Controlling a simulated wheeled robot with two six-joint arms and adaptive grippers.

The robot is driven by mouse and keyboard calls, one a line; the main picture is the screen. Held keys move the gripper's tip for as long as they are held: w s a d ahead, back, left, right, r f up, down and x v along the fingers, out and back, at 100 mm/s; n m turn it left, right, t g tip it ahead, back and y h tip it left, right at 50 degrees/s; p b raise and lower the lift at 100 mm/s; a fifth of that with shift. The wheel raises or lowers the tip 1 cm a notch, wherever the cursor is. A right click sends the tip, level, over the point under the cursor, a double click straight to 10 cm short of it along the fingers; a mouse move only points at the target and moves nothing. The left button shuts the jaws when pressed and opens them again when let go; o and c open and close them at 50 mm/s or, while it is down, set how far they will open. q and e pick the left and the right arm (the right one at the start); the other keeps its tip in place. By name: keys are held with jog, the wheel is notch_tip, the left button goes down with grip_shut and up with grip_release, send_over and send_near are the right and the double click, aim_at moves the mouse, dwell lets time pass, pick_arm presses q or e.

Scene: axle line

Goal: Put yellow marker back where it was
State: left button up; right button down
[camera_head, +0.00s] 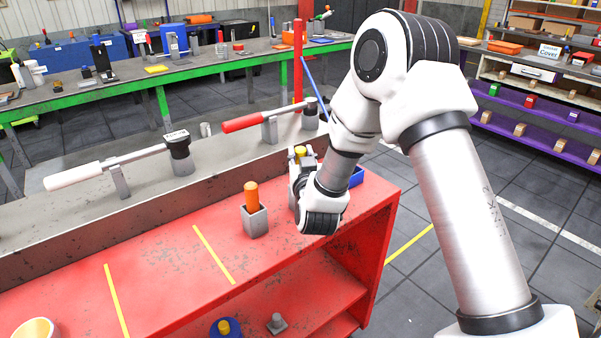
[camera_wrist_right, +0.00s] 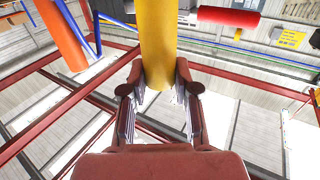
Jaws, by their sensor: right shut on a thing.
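The yellow marker (camera_head: 300,152) shows its top above my right gripper (camera_head: 299,170), near the right end of the red bench (camera_head: 160,262). In the right wrist view the yellow marker (camera_wrist_right: 158,45) stands between the two fingers of my right gripper (camera_wrist_right: 158,95), which are shut on it. Its lower end is hidden, so I cannot tell whether it rests in a holder. An orange marker (camera_head: 251,194) stands upright in a grey square holder (camera_head: 255,221) just left of my right gripper. My left gripper is not in view.
A blue tray (camera_head: 357,176) lies right of my right gripper, partly hidden. Two levers, one with a white handle (camera_head: 73,176) and one with a red handle (camera_head: 243,122), stand on the grey ledge behind.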

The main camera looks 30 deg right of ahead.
jog(key=f, duration=0.3)
jog(key=w+f, duration=0.1)
jog(key=f, duration=0.1)
jog(key=shift+d, duration=0.35)
jog(key=shift+s+a+r, duration=0.15)
jog(key=shift+s+r, duration=0.05)
jog(key=shift+r, duration=0.05)
jog(key=shift+f, duration=0.15)
jog(key=c, duration=0.9)
grip_release()
jog(key=shift+w, duration=0.15)
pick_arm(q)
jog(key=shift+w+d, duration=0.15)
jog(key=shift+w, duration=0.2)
pick_arm(e)
jog(key=shift+o, duration=0.2)
pick_arm(q)
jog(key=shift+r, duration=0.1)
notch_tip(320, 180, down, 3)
jog(key=b, duration=0.2)
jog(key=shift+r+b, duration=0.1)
jog(key=shift+b, duration=0.25)
pick_arm(e)
jog(key=v, duration=1.2)
